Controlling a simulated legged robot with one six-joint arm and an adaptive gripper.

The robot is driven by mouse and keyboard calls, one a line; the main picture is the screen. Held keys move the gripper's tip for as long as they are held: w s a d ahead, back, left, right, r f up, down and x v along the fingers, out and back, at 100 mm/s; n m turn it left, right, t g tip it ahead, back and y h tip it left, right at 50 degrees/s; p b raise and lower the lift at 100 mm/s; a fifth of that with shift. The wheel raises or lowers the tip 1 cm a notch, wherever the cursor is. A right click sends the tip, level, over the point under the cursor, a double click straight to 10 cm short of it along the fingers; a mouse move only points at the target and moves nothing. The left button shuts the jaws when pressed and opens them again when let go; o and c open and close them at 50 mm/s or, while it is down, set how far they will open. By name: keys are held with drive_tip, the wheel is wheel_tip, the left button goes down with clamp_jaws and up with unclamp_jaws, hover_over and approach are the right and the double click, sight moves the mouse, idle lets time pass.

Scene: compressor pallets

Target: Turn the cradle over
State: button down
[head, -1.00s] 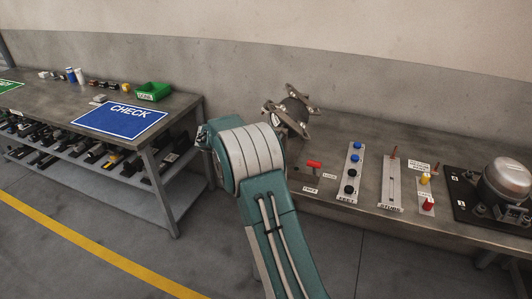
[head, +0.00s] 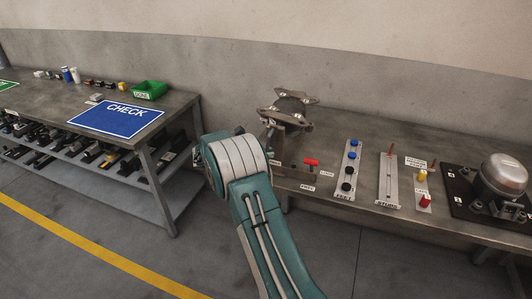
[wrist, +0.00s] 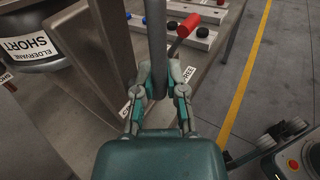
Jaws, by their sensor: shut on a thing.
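The cradle (head: 285,119) is a grey metal frame at the left end of the right-hand bench in the head view. It holds a dark round compressor, with metal mounting feet showing at the top. My gripper (wrist: 157,85) is shut on an upright grey bar, the cradle's handle (wrist: 156,35). In the head view my arm hides most of the gripper.
A red lever (head: 311,162) stands near the cradle, with FREE and LOCK labels beside it; it also shows behind the bar in the wrist view (wrist: 187,26). A strip of blue and black feet (head: 348,170), a studs rack (head: 389,180) and another compressor (head: 503,176) stand further right.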

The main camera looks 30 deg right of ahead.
drive_tip(key=shift+f+n+h, duration=0.2)
drive_tip(key=shift+n+h, duration=0.3)
idle(0.4)
drive_tip(key=c, duration=1)
unclamp_jaws()
drive_tip(key=shift+o, duration=0.2)
drive_tip(key=shift+r, duration=0.1)
drive_tip(key=shift+a, duration=0.1)
drive_tip(key=v, duration=1.2)
drive_tip(key=shift+w+f, duration=0.15)
drive_tip(key=shift+f, duration=0.05)
